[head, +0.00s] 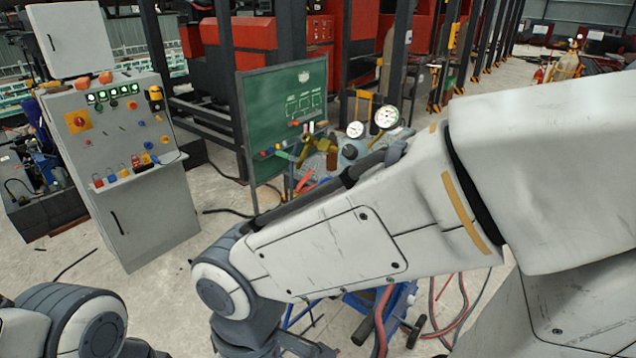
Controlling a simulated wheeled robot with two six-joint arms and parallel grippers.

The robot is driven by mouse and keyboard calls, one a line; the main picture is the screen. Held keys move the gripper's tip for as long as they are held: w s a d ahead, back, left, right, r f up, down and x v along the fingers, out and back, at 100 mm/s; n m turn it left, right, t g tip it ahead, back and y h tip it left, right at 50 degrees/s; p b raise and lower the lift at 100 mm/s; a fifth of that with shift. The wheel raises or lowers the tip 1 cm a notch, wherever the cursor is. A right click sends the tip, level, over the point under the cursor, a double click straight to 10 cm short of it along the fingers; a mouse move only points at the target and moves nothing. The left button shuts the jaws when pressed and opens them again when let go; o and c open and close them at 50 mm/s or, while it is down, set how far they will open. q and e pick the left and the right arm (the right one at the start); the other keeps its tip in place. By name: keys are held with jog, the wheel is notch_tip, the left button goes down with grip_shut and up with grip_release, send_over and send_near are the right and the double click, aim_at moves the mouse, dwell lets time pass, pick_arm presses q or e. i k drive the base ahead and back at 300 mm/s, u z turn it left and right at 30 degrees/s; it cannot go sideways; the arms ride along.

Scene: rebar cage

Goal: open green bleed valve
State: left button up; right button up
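Two round white pressure gauges, one at the left (355,130) and one at the right (386,117), stand above brass and grey fittings behind my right arm. A small green part (304,154), possibly the green bleed valve's handle, shows left of the gauges near yellow-brass fittings (322,143). I cannot tell its position as open or shut. My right arm crosses from the right and covers much of the fittings' lower part. Its wrist end leaves the bottom edge, and its gripper is out of view. Only a joint of my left arm shows at the bottom left; its gripper is out of view.
A grey control cabinet (150,215) with buttons and several padlocks stands at the left. A green chalkboard (283,110) stands behind the fittings. Red hoses (380,320) and a blue frame (400,300) show below my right arm.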

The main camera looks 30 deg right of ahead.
aim_at(278, 152)
jog(key=k, duration=0.6)
jog(key=u, duration=0.55)
jog(key=i, duration=1.15)
jog(key=u, duration=0.55)
jog(key=i, duration=1.7)
jog(key=z, duration=0.7)
jog(key=i, duration=0.9)
jog(key=z, duration=1.5)
jog(key=i, duration=0.65)
jog(key=z, duration=0.55)
